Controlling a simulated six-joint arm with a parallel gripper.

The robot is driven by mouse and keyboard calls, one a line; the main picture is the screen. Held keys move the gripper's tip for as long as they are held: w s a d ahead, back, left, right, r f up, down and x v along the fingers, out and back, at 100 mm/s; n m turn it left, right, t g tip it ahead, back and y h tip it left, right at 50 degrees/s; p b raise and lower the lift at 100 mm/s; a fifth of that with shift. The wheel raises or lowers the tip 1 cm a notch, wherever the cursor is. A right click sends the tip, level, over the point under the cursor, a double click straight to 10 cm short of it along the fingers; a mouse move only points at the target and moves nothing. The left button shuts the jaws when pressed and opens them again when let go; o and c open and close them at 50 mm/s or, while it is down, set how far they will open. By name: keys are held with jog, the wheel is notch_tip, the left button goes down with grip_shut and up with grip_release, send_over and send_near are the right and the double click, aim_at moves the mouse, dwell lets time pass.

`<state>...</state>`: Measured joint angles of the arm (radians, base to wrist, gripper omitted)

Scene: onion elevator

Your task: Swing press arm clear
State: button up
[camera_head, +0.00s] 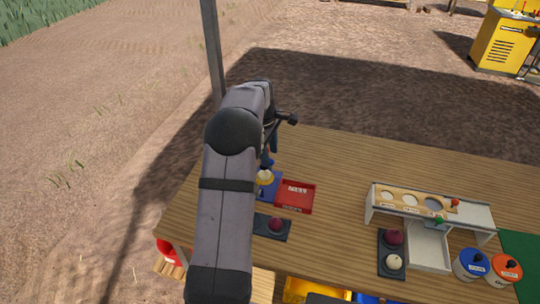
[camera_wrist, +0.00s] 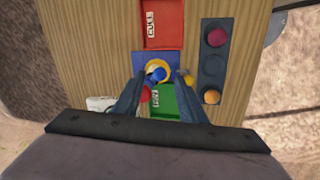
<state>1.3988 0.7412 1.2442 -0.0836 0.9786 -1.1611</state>
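A small fixture on a blue base (camera_wrist: 139,58) carries a yellow ring (camera_wrist: 160,64) with a blue knob (camera_wrist: 156,74) over it. I cannot tell which part is the press arm, as the fingers and their closeness hide much of it. My gripper (camera_wrist: 159,78) is open, with its two dark fingers on either side of the blue knob and visible gaps to it. A red ball (camera_wrist: 145,95) shows by the left finger and an orange ball (camera_wrist: 187,80) by the right one. In the head view the blue base (camera_head: 272,188) lies under my gripper (camera_head: 268,158), partly hidden by my arm.
A red tray (camera_head: 296,196) stands beside the fixture. A green tray (camera_wrist: 168,101) shows in the wrist view. A dark holder (camera_head: 270,230) carries a purple onion. A white rack (camera_head: 465,213), another dark holder (camera_head: 390,265) and blue and orange cans stand at right. The table's back middle is clear.

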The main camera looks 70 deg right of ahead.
jog(key=shift+d+f+p, duration=0.15)
jog(key=shift+f+p, duration=0.05)
jog(key=shift+f, duration=0.5)
jog(key=shift+d+f+p, duration=0.1)
jog(key=shift+f+p, duration=0.05)
jog(key=shift+f, duration=0.5)
grip_shut()
